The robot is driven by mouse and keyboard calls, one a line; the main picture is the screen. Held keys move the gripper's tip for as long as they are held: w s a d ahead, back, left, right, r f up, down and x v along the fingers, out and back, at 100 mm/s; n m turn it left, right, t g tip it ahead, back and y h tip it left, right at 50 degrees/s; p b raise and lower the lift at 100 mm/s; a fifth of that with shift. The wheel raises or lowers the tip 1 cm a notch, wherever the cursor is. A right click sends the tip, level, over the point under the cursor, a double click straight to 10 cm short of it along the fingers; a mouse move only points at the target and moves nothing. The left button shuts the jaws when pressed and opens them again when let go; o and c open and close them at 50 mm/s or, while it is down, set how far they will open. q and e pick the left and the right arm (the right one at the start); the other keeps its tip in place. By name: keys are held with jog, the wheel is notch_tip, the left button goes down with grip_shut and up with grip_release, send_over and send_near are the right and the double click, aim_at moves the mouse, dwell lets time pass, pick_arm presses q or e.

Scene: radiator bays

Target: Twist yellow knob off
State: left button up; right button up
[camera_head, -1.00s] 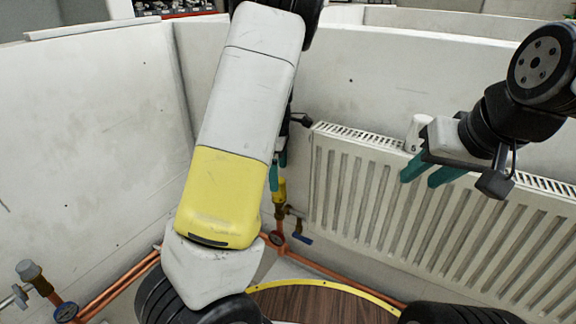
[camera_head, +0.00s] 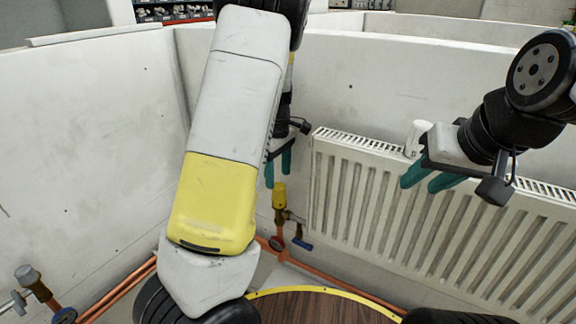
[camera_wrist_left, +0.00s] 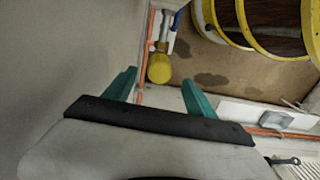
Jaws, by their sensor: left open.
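The yellow knob (camera_head: 279,195) sits upright on a brass valve at the copper pipe, left of the radiator. My left gripper (camera_head: 278,172) is open and empty just above it, fingers pointing down. In the left wrist view the knob (camera_wrist_left: 159,68) shows beyond and between the two teal fingers (camera_wrist_left: 160,92), apart from both. My right gripper (camera_head: 422,180) is open, with nothing seen between its fingers, in front of the radiator's top. My left forearm hides part of the wall beside the knob.
A white ribbed radiator (camera_head: 400,210) stands along the right wall. A white valve head (camera_head: 417,138) shows behind my right gripper. A blue-handled valve (camera_head: 301,243) is low beside the knob. Copper pipes (camera_head: 335,276) run along the floor.

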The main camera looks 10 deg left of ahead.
aim_at(279, 196)
pick_arm(q)
jog(key=m, duration=0.5)
jog(key=shift+f, duration=0.15)
jog(key=m, duration=0.8)
jog(key=shift+f, duration=3.9)
grip_shut()
jog(key=shift+f, duration=0.15)
